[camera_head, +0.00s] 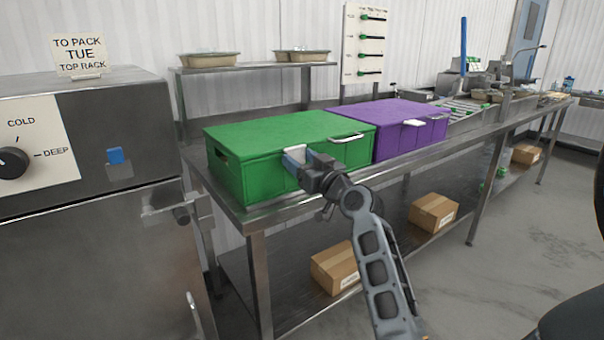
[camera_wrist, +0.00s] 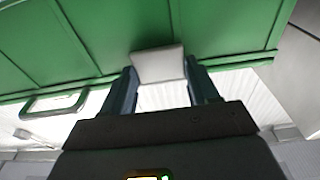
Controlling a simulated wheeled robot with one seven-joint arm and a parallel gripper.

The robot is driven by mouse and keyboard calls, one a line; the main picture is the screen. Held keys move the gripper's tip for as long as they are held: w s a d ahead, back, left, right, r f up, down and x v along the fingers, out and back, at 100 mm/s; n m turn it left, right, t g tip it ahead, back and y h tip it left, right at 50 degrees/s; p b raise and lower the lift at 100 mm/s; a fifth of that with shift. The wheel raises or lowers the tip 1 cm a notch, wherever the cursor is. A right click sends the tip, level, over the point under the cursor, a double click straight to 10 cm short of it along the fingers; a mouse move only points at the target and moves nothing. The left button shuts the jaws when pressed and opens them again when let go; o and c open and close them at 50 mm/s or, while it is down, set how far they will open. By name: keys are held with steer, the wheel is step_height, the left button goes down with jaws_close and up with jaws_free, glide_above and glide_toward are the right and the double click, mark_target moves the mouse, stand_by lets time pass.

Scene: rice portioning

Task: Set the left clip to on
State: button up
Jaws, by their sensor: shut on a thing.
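The left clip is a pale, flat tab (camera_head: 293,154) on the front of the green box (camera_head: 235,178), near the lid's edge. My gripper (camera_head: 303,160) reaches the front of this box and is shut on the clip. In the wrist view, the pale clip (camera_wrist: 158,64) lies between the two dark fingers of my gripper (camera_wrist: 162,80), against the green wall (camera_wrist: 100,35). The fingers hide part of the clip. I cannot tell from these views whether it is fully latched.
A steel cabinet (camera_head: 90,240) stands at left. Cardboard boxes (camera_head: 433,212) lie on the lower shelf.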

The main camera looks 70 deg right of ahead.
stand_by(0.4)
steer(key=o, duration=1.1)
steer(key=shift+c, duration=0.2)
steer(key=b+v, duration=0.1)
steer(key=v, duration=0.6)
steer(key=shift+s+a+b, duration=0.25)
steer(key=shift+s+b, duration=0.05)
steer(key=shift+b, duration=0.1)
steer(key=shift+f, duration=0.2)
